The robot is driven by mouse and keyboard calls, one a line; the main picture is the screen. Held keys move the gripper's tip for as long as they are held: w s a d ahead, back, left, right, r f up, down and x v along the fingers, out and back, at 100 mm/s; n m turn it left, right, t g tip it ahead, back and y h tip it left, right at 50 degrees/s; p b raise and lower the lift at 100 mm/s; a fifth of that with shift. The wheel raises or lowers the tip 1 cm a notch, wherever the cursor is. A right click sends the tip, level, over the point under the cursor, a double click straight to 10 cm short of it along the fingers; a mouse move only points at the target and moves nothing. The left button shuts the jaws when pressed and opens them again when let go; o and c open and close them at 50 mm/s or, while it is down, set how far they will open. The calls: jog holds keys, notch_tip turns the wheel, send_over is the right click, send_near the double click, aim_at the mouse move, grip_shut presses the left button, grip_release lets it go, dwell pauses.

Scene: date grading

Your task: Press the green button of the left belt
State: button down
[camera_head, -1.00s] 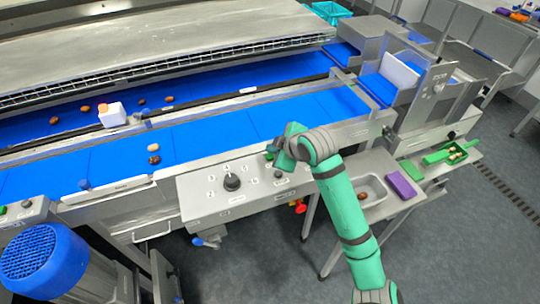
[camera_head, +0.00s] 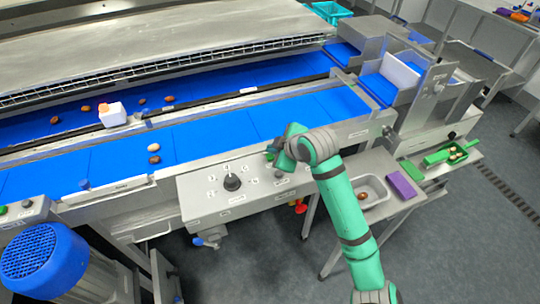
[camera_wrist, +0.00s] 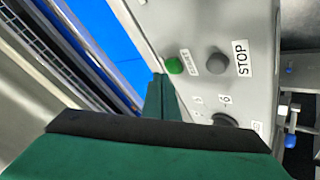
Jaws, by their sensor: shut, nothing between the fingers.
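A control panel (camera_head: 222,200) stands at the near side of the blue belts, with a black dial (camera_head: 232,182) and a dark grey button (camera_head: 278,174). In the wrist view its green button (camera_wrist: 174,65) sits beside the grey button (camera_wrist: 217,62) marked STOP. My gripper (camera_wrist: 159,84) is shut and empty, its tip close to the green button in that view; I cannot tell whether they touch. In the head view my gripper (camera_head: 274,156) is over the panel's upper right corner and mostly hides the button. Another green button (camera_head: 3,210) shows at the left edge.
Dates lie on the near blue belt (camera_head: 215,134) and the far one. A white box (camera_head: 112,117) stands between the belts. A blue motor (camera_head: 42,253) is at lower left. A side table right of my arm holds a grey tray (camera_head: 380,194) and a purple block (camera_head: 403,184).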

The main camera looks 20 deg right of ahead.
jog(key=shift+f, duration=0.35)
